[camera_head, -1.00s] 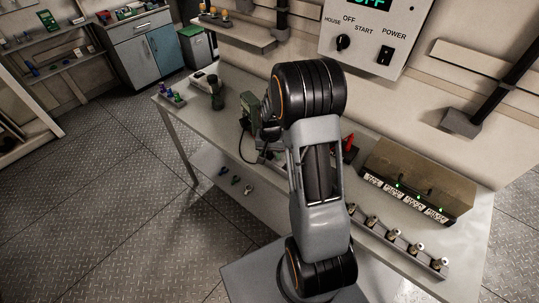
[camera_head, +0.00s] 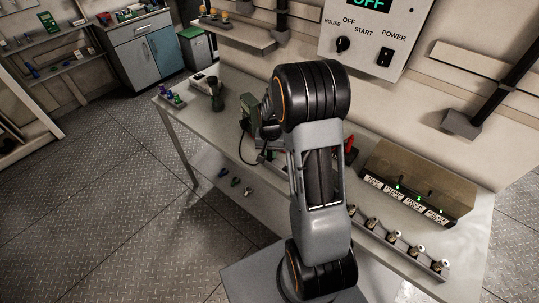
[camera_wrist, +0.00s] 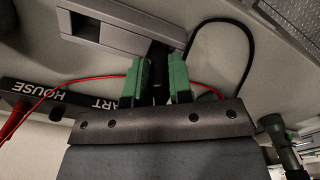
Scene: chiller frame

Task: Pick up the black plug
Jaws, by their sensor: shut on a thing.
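My gripper (camera_wrist: 157,80) shows in the wrist view with its two green fingers closed on the black plug (camera_wrist: 162,54). The plug is a dark piece between the fingers, largely covered by them. Its far end lies at the end of a grey slotted block (camera_wrist: 91,29); I cannot tell whether they touch. A black cable (camera_wrist: 252,42) loops on the right of the fingers. In the head view my arm hides the fingers and the plug.
A thin red cable runs behind the fingers to a red plug (camera_wrist: 14,122) beside a black label strip (camera_wrist: 62,98). In the head view, a row of fittings (camera_head: 394,235) and a box with green lights (camera_head: 420,182) occupy the right of the bench. A control panel (camera_head: 372,40) hangs above.

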